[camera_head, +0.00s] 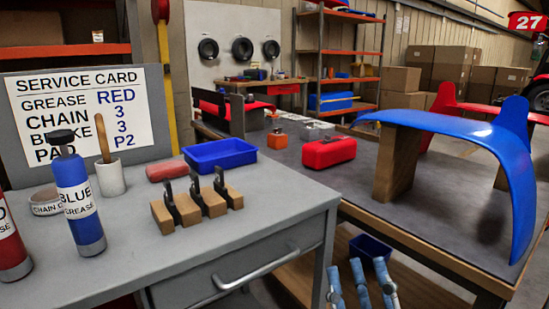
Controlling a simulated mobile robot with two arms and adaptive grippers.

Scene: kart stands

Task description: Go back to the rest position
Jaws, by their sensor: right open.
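My right gripper (358,268) shows at the bottom edge, right of centre, as several light blue fingers pointing up. It is open, and nothing shows between its fingers. It appears in front of the gap beside the grey workbench (275,222), to the right of the bench's drawer handle. The rest of my right arm is below the frame. My left gripper is out of view.
The workbench holds a blue grease bottle (74,195), a red bottle (10,245), a blue tray (220,154), and wooden blocks with dark upright pieces (196,203). A second table (345,190) carries a red box (328,152) and a blue curved panel (455,133).

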